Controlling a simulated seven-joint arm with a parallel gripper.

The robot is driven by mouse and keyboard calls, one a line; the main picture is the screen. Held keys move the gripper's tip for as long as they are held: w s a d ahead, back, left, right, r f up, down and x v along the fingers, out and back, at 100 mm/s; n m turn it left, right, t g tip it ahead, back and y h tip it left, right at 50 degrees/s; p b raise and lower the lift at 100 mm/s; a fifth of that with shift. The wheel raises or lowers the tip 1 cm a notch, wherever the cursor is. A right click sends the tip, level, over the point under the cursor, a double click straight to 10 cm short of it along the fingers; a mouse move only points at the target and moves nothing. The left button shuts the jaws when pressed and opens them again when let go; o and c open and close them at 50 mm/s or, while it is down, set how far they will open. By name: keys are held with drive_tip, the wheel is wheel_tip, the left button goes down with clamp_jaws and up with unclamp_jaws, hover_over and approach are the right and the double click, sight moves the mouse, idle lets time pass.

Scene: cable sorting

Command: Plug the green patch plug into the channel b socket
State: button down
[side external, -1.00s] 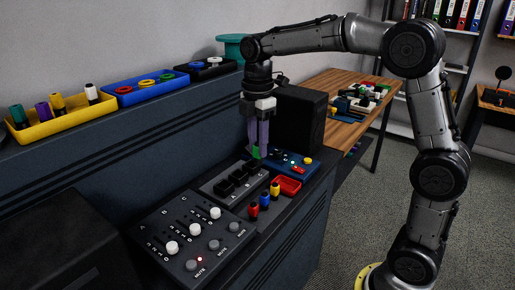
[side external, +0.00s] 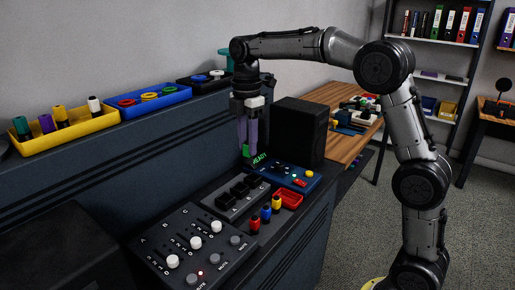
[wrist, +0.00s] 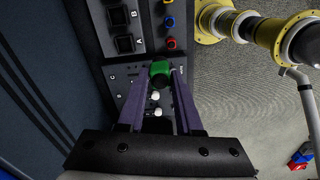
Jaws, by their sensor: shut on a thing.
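My gripper (side external: 245,150) is shut on the green patch plug (side external: 246,151), holding it upright above the back of the bench. In the wrist view, the green plug (wrist: 160,72) sits between the purple fingers of my gripper (wrist: 158,78). The socket panel (side external: 216,206) has a row of black sockets, in front of and below my gripper in the side view. In the wrist view, the channel b socket (wrist: 118,17), labelled B, lies beside the socket labelled A (wrist: 125,44). The plug is apart from both. The side view is too small to read socket labels.
A blue button box (side external: 287,176) and black speaker (side external: 298,132) are behind. A slider mixer (side external: 165,230) is in front.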

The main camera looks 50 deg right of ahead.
drive_tip(key=w+d+f, duration=0.3)
drive_tip(key=w+f, duration=0.1)
drive_tip(key=f, duration=0.2)
drive_tip(key=w+d+f, duration=0.4)
drive_tip(key=w+f, duration=0.1)
drive_tip(key=f, duration=0.2)
drive_tip(key=shift+w+f+m, duration=0.25)
drive_tip(key=shift+w+m, duration=0.05)
drive_tip(key=shift+f, duration=0.4)
drive_tip(key=shift+f, duration=0.3)
drive_tip(key=shift+f, duration=1.95)
idle(1.2)
unclamp_jaws()
idle(0.5)
